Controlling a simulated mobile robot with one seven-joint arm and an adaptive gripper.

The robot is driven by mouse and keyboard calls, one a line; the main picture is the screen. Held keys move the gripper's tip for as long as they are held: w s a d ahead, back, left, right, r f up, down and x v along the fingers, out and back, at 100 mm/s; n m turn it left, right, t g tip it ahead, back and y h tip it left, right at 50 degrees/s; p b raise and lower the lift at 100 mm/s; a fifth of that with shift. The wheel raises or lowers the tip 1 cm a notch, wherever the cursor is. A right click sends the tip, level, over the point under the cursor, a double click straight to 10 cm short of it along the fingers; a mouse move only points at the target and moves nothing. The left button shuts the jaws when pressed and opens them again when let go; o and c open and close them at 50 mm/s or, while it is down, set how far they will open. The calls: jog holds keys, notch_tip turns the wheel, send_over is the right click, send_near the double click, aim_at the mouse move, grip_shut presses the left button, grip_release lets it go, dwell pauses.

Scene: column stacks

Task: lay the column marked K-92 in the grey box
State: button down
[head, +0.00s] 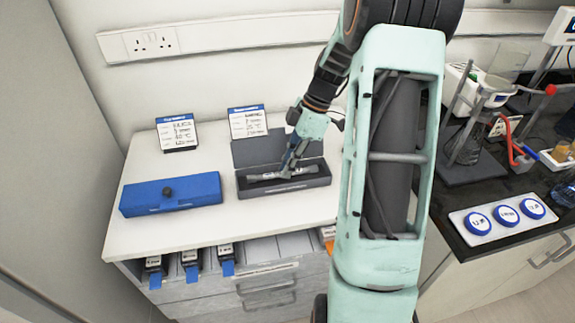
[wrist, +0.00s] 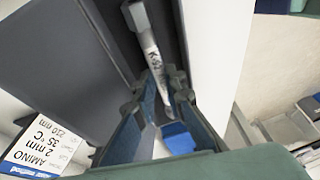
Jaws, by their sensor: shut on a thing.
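The grey box (head: 310,188) stands open on the white counter with its lid raised at the back. The silver column (head: 262,176) lies lengthwise at the box's opening; whether it touches the bottom is not clear. In the wrist view the column (wrist: 147,45) shows the mark K-92 on its white label. The fingers (wrist: 160,108) hide part of the column in the wrist view.
Two printed cards (head: 177,133) (head: 248,123) stand behind the boxes. Below the counter are slots with blue tabs (head: 191,272). A dark bench with lab equipment (head: 480,160) is at the right.

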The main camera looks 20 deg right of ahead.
jog(key=shift+f+b, duration=0.5)
jog(key=shift+b, duration=0.05)
jog(key=c, duration=1.9)
grip_release()
